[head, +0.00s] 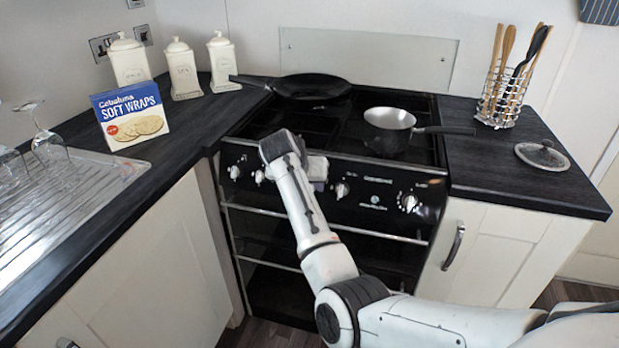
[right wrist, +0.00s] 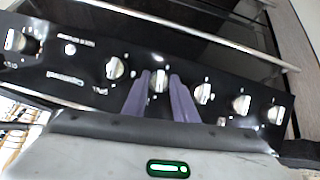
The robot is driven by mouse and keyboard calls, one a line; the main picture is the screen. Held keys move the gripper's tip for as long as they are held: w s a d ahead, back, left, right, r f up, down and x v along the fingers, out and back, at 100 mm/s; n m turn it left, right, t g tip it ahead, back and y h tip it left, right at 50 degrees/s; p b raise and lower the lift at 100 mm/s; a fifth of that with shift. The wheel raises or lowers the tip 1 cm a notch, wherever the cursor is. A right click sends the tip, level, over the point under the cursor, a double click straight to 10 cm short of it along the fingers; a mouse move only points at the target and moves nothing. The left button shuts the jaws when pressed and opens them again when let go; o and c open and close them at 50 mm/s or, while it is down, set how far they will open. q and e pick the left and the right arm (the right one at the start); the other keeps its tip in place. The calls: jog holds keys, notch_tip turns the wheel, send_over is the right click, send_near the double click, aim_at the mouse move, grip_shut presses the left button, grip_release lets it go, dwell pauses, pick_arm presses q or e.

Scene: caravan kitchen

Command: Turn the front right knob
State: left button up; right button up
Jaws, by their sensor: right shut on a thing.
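The stove's black control panel (head: 375,192) carries a row of silver knobs along its front. My right gripper (head: 316,168) is at the middle of this row and hides part of it in the head view. In the right wrist view, its two purple fingers (right wrist: 159,88) are shut on a knob (right wrist: 159,76), one on each side. Another knob (head: 342,190) is just right of the gripper in the head view; it also shows in the right wrist view (right wrist: 115,68). The knob at the far right (head: 408,202) stands apart. My left gripper is not in view.
A saucepan (head: 388,133) and a frying pan (head: 311,86) stand on the hob above the panel. The soft wraps box (head: 131,116) is on the left counter. A utensil holder (head: 502,98) and a glass lid (head: 542,155) are on the right counter. An oven rail (head: 380,236) runs below the knobs.

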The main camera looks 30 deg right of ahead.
jog(key=shift+m+y+p, duration=0.3)
jog(key=shift+m+p, duration=0.05)
jog(key=shift+m, duration=0.05)
jog(key=shift+t, duration=0.3)
jog(key=o, duration=1)
jog(key=shift+o, duration=0.2)
jog(key=v, duration=1)
jog(key=shift+r, duration=0.15)
